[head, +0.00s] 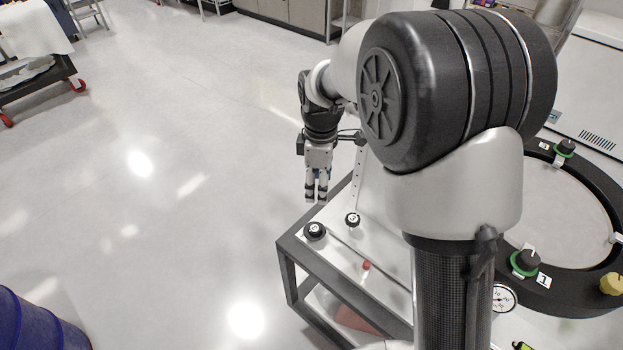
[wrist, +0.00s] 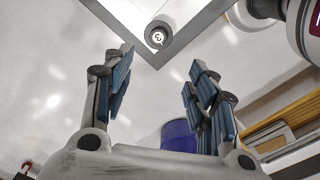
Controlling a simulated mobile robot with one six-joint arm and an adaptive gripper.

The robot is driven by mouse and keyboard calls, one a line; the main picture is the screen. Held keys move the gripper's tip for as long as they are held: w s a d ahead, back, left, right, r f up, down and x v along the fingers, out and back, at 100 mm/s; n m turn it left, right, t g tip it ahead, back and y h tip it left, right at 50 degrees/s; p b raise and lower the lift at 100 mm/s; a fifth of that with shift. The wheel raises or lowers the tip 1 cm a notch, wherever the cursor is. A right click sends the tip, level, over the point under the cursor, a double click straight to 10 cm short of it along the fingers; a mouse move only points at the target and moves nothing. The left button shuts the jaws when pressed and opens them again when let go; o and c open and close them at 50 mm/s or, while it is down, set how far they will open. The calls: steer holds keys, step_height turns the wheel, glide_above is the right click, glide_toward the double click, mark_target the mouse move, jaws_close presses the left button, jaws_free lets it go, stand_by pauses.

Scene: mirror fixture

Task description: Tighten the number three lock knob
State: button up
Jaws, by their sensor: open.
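A round black knob (wrist: 158,35) with a white "3" label shows at the top of the wrist view, inside the corner of a grey-framed bench. In the head view two black knobs with white labels stand on the bench: a left knob (head: 314,231) near the corner and a right knob (head: 352,219). Their digits are too small to tell apart surely. My gripper (head: 316,190) points down above and behind these knobs, near the bench's left edge. In the wrist view its fingers (wrist: 160,75) are spread, empty and apart from the knob.
A black ring fixture (head: 585,300) with green-collared knobs (head: 527,261) and a yellow knob (head: 611,284) stands at the right. A pressure gauge (head: 504,298) sits beside it. A small red piece (head: 366,265) is on the bench. A blue barrel (head: 38,325) stands lower left; the left floor is open.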

mark_target(315, 228)
steer(key=shift+n, duration=0.5)
steer(key=f+b, duration=0.1)
steer(key=f, duration=0.5)
steer(key=f+b, duration=0.2)
steer(key=f, duration=0.5)
steer(key=f+b, duration=0.1)
steer(key=f, duration=0.5)
steer(key=shift+w+a+f+b, duration=0.2)
steer(key=shift+w+a+b, duration=0.15)
steer(key=shift+w, duration=0.05)
steer(key=shift+c, duration=0.3)
steer(key=c, duration=1)
